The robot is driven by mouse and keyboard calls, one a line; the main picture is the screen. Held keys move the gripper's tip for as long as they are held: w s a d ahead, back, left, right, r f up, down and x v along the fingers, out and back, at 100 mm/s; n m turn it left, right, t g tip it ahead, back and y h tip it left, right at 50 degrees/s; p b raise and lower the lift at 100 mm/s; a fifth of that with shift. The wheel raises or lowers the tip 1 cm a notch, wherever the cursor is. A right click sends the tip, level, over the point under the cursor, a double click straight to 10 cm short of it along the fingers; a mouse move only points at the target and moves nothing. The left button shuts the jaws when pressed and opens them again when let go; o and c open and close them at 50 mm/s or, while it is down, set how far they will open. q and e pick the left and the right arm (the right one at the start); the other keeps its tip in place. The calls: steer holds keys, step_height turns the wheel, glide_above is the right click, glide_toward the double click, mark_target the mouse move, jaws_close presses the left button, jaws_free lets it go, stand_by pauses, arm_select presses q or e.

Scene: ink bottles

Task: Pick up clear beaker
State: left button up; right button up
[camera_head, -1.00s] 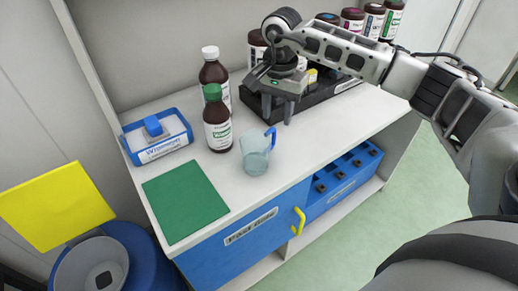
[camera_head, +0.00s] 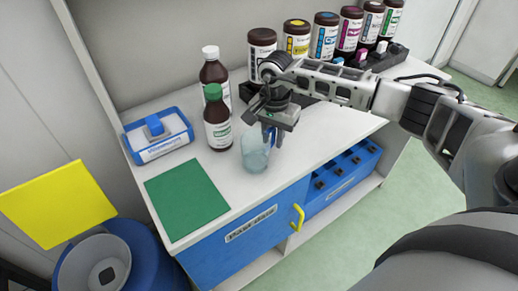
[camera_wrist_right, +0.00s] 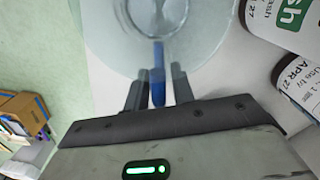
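The clear beaker (camera_head: 254,153) stands upright on the white counter, in front of the green-capped brown bottle (camera_head: 217,118). Its blue handle is on the right and partly covered by my right gripper (camera_head: 273,128) in the head view. In the right wrist view, the beaker's round clear body (camera_wrist_right: 160,28) fills the top middle. The blue handle (camera_wrist_right: 158,88) lies between the two dark fingers of my right gripper (camera_wrist_right: 158,92), with a small gap on each side. The gripper is open around the handle. My left gripper is not in view.
A green mat (camera_head: 187,200) and a blue-and-white box (camera_head: 158,137) are at left. A dark rack (camera_head: 312,98) with several ink bottles behind it runs along the back right.

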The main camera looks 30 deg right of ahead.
jaws_close()
steer(key=shift+r, duration=0.2)
steer(key=shift+r, duration=0.8)
steer(key=s+r+b, duration=0.2)
steer(key=s+r, duration=0.9)
steer(key=s, duration=0.3)
steer(key=shift+a+b, duration=0.25)
steer(key=shift+b, duration=0.15)
stand_by(2.4)
